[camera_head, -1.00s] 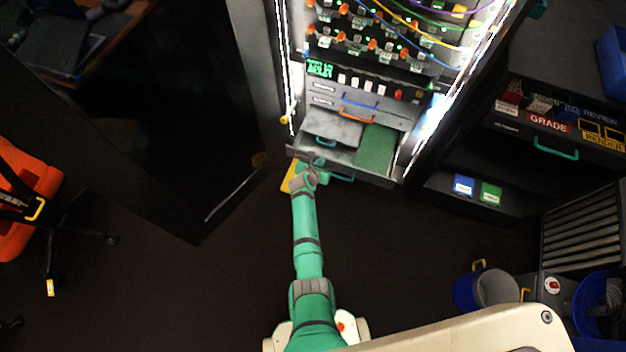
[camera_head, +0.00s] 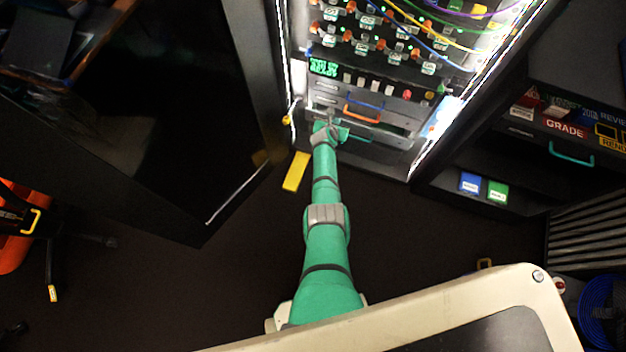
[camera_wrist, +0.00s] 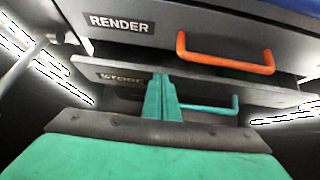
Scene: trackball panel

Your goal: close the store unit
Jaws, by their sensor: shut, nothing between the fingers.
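The store unit is the drawer (camera_wrist: 215,90) with a teal handle (camera_wrist: 225,103) and a partly covered "STORE" label, low in the rack. Its front edge stands out a little from the "RENDER" drawer above. In the head view a narrow strip of the store drawer's inside (camera_head: 393,131) shows, so it is slightly open. My gripper (camera_wrist: 161,97) is shut and empty, its fingertips at the drawer front, left of the handle and over the label. It also shows in the head view (camera_head: 328,124). I cannot tell whether the tips touch the front.
The "RENDER" drawer (camera_wrist: 165,35) with an orange handle (camera_wrist: 226,53) sits directly above. An open dark cabinet door (camera_head: 130,120) stands at left. A yellow piece (camera_head: 296,171) lies on the floor beside my arm. A shelf unit (camera_head: 520,160) stands at right.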

